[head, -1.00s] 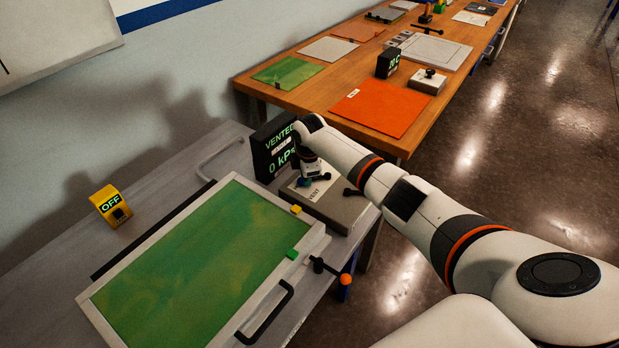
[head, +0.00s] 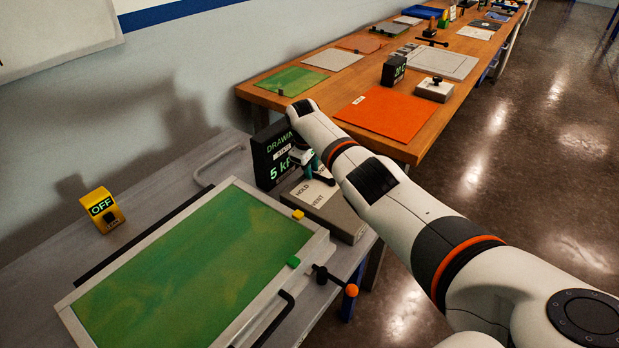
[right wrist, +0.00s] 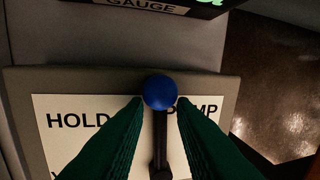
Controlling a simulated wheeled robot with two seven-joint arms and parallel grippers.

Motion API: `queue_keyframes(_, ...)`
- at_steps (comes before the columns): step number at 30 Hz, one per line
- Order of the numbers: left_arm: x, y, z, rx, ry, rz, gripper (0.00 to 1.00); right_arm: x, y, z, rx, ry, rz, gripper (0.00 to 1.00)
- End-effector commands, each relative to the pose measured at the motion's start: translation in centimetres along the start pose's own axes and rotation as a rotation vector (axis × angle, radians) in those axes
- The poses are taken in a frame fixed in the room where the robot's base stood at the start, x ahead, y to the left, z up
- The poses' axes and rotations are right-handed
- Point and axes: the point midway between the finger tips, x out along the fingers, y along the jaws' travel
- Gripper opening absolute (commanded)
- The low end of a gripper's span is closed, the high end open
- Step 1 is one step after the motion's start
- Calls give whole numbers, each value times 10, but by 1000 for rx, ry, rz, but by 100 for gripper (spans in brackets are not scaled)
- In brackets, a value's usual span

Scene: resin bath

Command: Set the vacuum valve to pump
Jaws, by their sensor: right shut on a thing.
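The vacuum valve is a grey box (head: 342,218) with a white label plate (head: 309,192) in the head view. In the right wrist view its plate (right wrist: 62,145) reads HOLD at left and a partly covered word ending in MP at right. The black lever (right wrist: 160,135) with a blue ball knob (right wrist: 159,92) points up the picture between these words. My right gripper (right wrist: 158,104) has its dark green fingers on both sides of the lever, shut on it just below the knob. The gauge (head: 273,156) behind the valve reads DRAWIN, cut off, and 5 kP. My left gripper is out of view.
A green panel in a pale frame (head: 193,270) lies in front, with a black handle and an orange-knobbed lever (head: 351,290) at its right edge. A yellow OFF switch box (head: 102,209) stands at left. A wooden bench (head: 430,140) with sheets and boxes stands beyond.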

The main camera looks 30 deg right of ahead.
Motion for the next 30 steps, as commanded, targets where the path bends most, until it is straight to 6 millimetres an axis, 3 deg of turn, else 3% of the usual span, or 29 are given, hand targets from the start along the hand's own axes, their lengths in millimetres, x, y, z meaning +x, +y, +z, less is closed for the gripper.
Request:
queue_keyframes(6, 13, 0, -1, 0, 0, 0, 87, 2, -5, 1, 63, 10, -2, 0)
queue_keyframes(22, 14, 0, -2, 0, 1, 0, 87, 0, -7, 0, 81, 14, -3, 0)
queue_keyframes(23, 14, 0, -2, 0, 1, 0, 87, 0, -7, 0, 81, 14, -3, 28)
queue_keyframes(24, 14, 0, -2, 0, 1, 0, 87, 0, -7, 0, 81, 14, -3, 33)
queue_keyframes(30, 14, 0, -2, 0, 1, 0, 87, 0, -6, 0, 80, 15, -1, 33)
